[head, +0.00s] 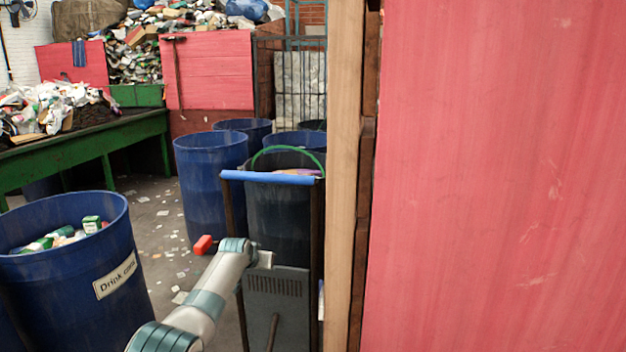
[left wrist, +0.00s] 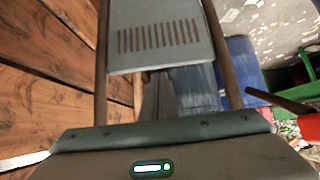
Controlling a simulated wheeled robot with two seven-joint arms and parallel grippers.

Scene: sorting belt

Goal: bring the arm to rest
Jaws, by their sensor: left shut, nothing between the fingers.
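My left arm (head: 205,300) reaches in from the bottom of the head view, its wrist held in front of the cart. The fingers are hard to make out there. The fingers look apart from the panel, though the gap is hard to judge. My right arm and gripper are not in view.
A cart with a blue handle (head: 268,178) and a dark bin (head: 280,215) stands close ahead. A pink panel (head: 500,180) and wooden post (head: 343,180) block the right. A blue "Drink cans" barrel (head: 70,265) stands left. Littered floor (head: 165,225) lies between.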

